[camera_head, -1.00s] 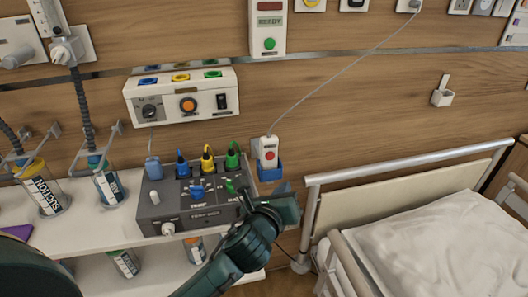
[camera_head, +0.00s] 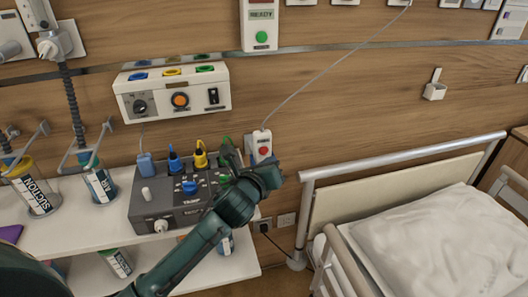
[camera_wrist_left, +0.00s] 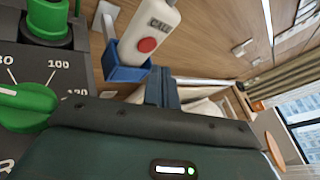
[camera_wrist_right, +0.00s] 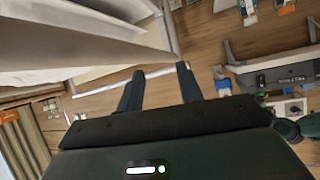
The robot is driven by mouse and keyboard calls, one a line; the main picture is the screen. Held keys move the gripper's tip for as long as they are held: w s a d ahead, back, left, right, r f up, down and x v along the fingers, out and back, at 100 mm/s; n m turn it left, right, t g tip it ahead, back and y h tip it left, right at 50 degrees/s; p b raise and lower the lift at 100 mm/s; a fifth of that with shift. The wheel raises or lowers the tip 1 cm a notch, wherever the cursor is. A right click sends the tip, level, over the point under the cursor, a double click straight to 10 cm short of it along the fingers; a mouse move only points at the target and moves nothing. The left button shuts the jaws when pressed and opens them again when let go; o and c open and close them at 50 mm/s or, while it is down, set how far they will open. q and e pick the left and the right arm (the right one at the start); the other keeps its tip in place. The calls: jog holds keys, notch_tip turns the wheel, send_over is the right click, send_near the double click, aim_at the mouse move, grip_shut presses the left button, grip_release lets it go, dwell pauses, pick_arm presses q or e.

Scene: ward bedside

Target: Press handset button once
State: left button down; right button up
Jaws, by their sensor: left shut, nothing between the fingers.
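The white call handset (camera_head: 260,138) with a red round button (camera_head: 264,151) stands on the wall at the end of a thin cord. In the left wrist view the handset (camera_wrist_left: 155,22) sits tilted in a blue holder (camera_wrist_left: 127,73), its red button (camera_wrist_left: 147,45) uncovered. My right gripper (camera_wrist_right: 159,84) is open and empty, away from the handset.
A grey device (camera_head: 165,212) with coloured plugs and knobs stands on the white shelf (camera_head: 85,235) beside my left gripper. A white wall box (camera_head: 172,92) and a panel with a green button (camera_head: 262,37) are above. The bed rail (camera_head: 400,156) is at right.

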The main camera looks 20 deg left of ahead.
pick_arm(q)
jog(key=shift+w+a, duration=0.35)
jog(key=shift+w, duration=0.15)
dwell(0.8)
jog(key=shift+r, duration=0.1)
dwell(0.8)
jog(key=shift+w+a+p, duration=0.2)
jog(key=shift+w+p, duration=0.15)
jog(key=shift+p, duration=0.15)
